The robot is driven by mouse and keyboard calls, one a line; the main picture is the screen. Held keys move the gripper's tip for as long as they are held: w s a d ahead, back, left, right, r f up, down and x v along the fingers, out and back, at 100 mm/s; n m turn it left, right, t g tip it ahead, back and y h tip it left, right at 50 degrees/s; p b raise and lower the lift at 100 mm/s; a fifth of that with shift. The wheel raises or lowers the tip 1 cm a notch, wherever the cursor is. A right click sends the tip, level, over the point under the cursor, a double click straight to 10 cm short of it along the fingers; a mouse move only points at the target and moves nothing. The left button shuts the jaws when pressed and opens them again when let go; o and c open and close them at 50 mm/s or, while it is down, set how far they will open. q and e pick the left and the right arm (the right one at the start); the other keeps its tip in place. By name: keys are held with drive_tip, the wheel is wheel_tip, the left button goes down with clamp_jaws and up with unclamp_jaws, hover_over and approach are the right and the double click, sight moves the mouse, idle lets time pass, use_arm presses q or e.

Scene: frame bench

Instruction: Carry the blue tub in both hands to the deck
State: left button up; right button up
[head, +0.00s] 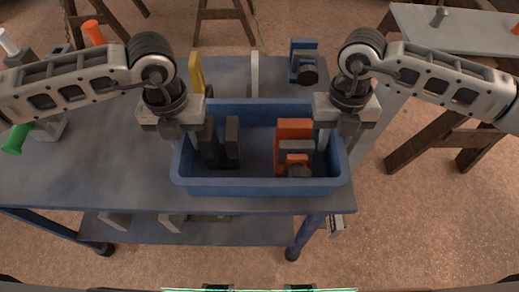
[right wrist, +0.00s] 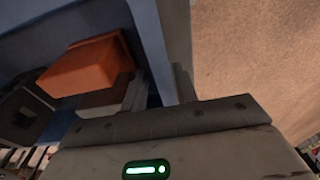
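The blue tub (head: 265,185) sits on the blue-grey bench near its front edge, with dark blocks (head: 232,142) and orange and grey pieces (head: 293,130) inside. My left gripper (head: 192,138) is at the tub's left wall, pointing down. My right gripper (head: 334,138) is at its right wall, with one finger showing inside the tub. In the right wrist view the tub's wall (right wrist: 150,45) runs between the fingers; whether they press on it is unclear. The left fingertips are partly hidden. A grey tabletop (head: 465,32) stands at upper right; I cannot tell if it is the deck.
The bench (head: 110,165) has free room left of the tub. A yellow piece (head: 196,72), a pale upright piece (head: 254,75) and a blue-and-black item (head: 304,62) stand behind the tub. A green-ended tool (head: 18,138) lies far left. Wooden trestle legs (head: 430,140) stand at right.

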use_arm(q)
clamp_jaws()
use_arm(e)
clamp_jaws()
